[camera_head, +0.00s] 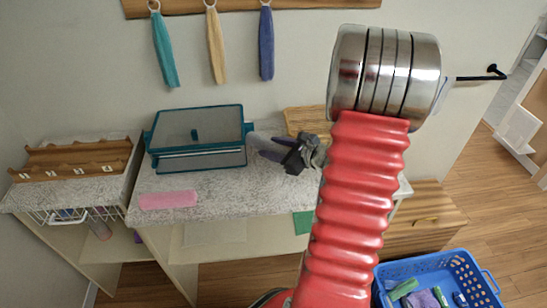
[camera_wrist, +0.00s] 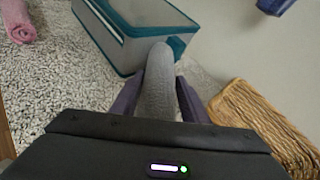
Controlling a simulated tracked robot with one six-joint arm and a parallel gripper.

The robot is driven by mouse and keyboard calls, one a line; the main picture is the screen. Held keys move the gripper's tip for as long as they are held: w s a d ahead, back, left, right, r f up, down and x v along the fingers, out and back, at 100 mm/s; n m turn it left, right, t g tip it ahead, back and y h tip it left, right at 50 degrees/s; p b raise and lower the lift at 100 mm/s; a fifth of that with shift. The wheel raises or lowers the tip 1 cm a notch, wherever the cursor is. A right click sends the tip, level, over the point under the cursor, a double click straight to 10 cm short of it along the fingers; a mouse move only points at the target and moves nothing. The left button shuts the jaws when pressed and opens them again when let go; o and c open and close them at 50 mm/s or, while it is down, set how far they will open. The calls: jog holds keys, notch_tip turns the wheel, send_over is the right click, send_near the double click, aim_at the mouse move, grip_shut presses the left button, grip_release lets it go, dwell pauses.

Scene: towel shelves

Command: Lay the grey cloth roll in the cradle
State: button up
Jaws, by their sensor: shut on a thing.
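The grey cloth roll (camera_wrist: 160,82) is between the purple fingers of my gripper (camera_wrist: 158,98) in the wrist view, its far end pointing towards the teal-edged box. In the head view my gripper (camera_head: 270,148) is over the speckled counter, just right of that box; the roll is hard to make out there against the counter. A wooden rack with notched rails and small white labels, seemingly the cradle (camera_head: 75,160), sits on the left counter. My gripper is well to the right of it. The wrist view does not show the rack.
The teal-edged box (camera_head: 200,135) stands between my gripper and the rack. A pink roll (camera_head: 168,200) lies at the counter's front. A woven tray (camera_wrist: 262,125) is right of my gripper. Cloths hang from a wall rail (camera_head: 330,5). A blue basket (camera_head: 487,290) stands on the floor.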

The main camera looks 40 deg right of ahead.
aim_at(273, 165)
jog(key=shift+f, duration=2.15)
jog(key=o, duration=1.1)
jog(key=shift+c, duration=0.2)
jog(key=shift+s+d+r, duration=0.15)
jog(key=shift+s+r, duration=0.15)
jog(key=shift+s, duration=0.25)
jog(key=v, duration=1.1)
jog(key=shift+w, duration=0.1)
